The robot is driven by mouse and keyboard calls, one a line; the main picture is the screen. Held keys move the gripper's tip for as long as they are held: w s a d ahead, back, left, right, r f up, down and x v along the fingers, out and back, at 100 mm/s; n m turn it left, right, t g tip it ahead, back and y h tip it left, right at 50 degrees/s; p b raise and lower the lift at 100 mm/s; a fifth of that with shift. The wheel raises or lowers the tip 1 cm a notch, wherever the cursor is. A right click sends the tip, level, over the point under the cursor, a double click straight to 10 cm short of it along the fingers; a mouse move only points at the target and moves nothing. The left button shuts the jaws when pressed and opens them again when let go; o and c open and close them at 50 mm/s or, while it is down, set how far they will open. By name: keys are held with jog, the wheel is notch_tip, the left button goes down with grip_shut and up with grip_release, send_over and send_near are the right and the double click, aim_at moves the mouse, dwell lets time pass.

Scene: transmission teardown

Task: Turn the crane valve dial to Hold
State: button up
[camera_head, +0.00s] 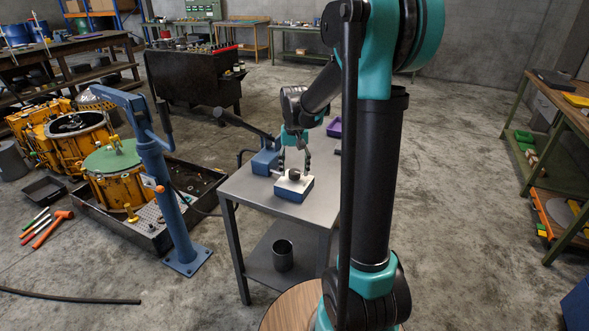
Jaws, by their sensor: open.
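A small box with blue sides and a white top (288,189) sits on the grey metal table (252,187). A dark round dial (294,174) stands on its white top. The dial's markings are too small to read. My gripper (294,167) points down over the box, with its fingers spread on either side above the dial. I cannot tell whether a finger touches the dial. A blue pump unit with a dark lever (265,161) stands behind the box on the same table.
A blue crane post (170,200) stands left of the table, beside a dark tray (150,233) and orange transmission housings (78,140). A purple bin (334,127) is behind my arm. Open concrete floor lies to the right.

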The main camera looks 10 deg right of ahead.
jog(key=c, duration=1.1)
jog(key=shift+c, duration=0.2)
jog(key=shift+n, duration=0.3)
jog(key=n, duration=1.3)
jog(key=shift+n, duration=2.1)
